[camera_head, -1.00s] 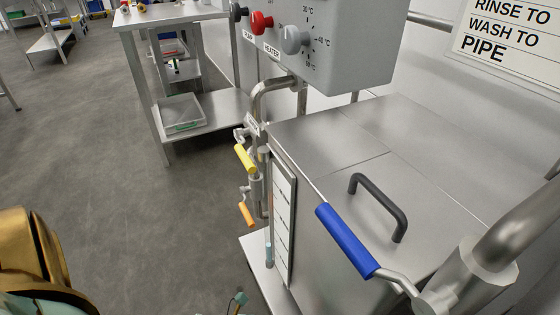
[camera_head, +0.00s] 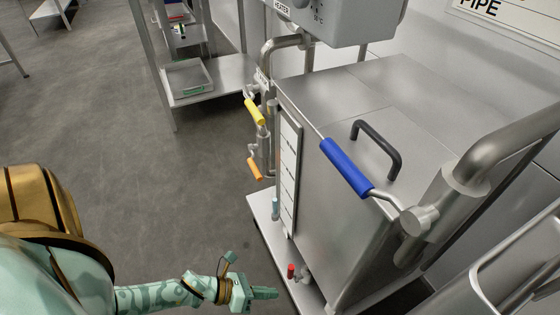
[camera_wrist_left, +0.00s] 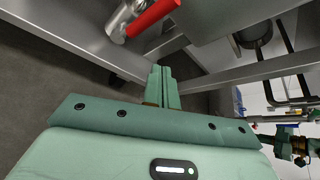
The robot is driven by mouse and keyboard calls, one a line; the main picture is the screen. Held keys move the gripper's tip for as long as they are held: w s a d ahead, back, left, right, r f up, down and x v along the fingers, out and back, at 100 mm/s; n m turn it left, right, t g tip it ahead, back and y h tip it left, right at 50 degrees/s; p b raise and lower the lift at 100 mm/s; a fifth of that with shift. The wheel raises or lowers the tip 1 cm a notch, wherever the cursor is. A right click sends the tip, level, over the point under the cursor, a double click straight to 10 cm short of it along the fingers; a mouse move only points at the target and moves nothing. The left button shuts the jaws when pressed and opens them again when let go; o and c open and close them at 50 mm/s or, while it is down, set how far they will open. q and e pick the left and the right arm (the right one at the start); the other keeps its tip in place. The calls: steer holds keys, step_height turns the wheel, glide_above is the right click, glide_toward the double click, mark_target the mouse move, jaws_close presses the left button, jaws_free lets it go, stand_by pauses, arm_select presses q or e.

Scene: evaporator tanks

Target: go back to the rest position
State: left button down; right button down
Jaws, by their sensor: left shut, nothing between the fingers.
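My left gripper (camera_head: 265,293) is at the lower middle of the head view, at the end of my pale green arm. It is over the floor, just left of the tank's base frame, and appears apart from it. In the left wrist view its fingers (camera_wrist_left: 161,86) are together with nothing between them. My right gripper does not show in the head view.
A steel tank (camera_head: 345,100) with a blue-handled lever (camera_head: 346,167) and a black lid handle (camera_head: 378,145) stands at right. Yellow (camera_head: 255,111) and orange (camera_head: 255,169) valve handles are on its left side. A red valve handle (camera_wrist_left: 153,17) is near the left fingers. Floor at left is clear.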

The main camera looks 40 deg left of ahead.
arm_select(q)
steer(key=s+a, duration=0.3)
steer(key=shift+a, duration=0.3)
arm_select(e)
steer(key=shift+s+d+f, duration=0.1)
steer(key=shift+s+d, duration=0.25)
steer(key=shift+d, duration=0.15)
